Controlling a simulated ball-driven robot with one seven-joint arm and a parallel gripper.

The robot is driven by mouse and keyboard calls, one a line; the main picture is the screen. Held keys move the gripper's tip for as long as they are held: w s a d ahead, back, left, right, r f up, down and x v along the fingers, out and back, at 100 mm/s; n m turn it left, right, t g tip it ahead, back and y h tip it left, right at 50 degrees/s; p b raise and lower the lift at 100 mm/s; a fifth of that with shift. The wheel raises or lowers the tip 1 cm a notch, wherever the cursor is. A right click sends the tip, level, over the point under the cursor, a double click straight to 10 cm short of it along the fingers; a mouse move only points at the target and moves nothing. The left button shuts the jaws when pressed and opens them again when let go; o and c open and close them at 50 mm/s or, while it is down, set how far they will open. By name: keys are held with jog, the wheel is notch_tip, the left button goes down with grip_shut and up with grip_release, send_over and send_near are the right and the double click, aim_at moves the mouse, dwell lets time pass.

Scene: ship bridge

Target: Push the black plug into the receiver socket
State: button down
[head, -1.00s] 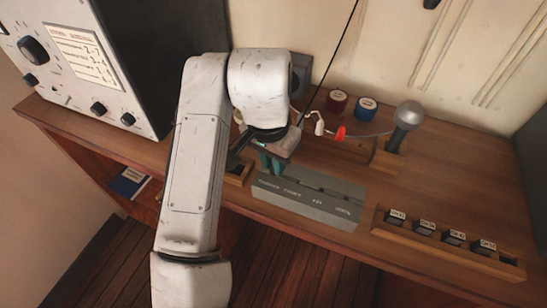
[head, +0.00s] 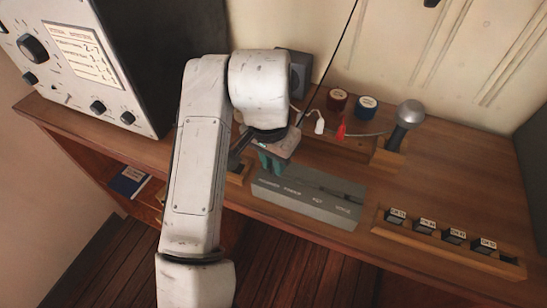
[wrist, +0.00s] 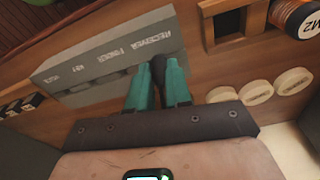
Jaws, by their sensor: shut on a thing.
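My gripper (head: 271,164) is over the left end of the box in the head view. In the wrist view its teal fingers (wrist: 159,66) are close together at the RECEIVER end of the box. They are shut on the black plug (wrist: 157,77), of which only a dark sliver shows between them. The receiver socket is hidden behind the fingers, so I cannot tell whether the plug is in it.
A white plug (head: 320,123) and a red plug (head: 341,131) stand behind the box. A grey microphone (head: 408,115) is in a wooden holder at right. Two spools, red (head: 337,99) and blue (head: 366,106), stand near the wall. A rack of labelled blocks (head: 442,236) lies at front right.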

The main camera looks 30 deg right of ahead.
dwell(0.3)
jog(key=c, duration=1)
grip_release()
jog(key=shift+o, duration=0.2)
notch_tip(320, 180, up, 11)
jog(key=a, duration=0.1)
jog(key=shift+s+f, duration=0.15)
jog(key=shift+s, duration=0.1)
jog(key=shift+a, duration=0.1)
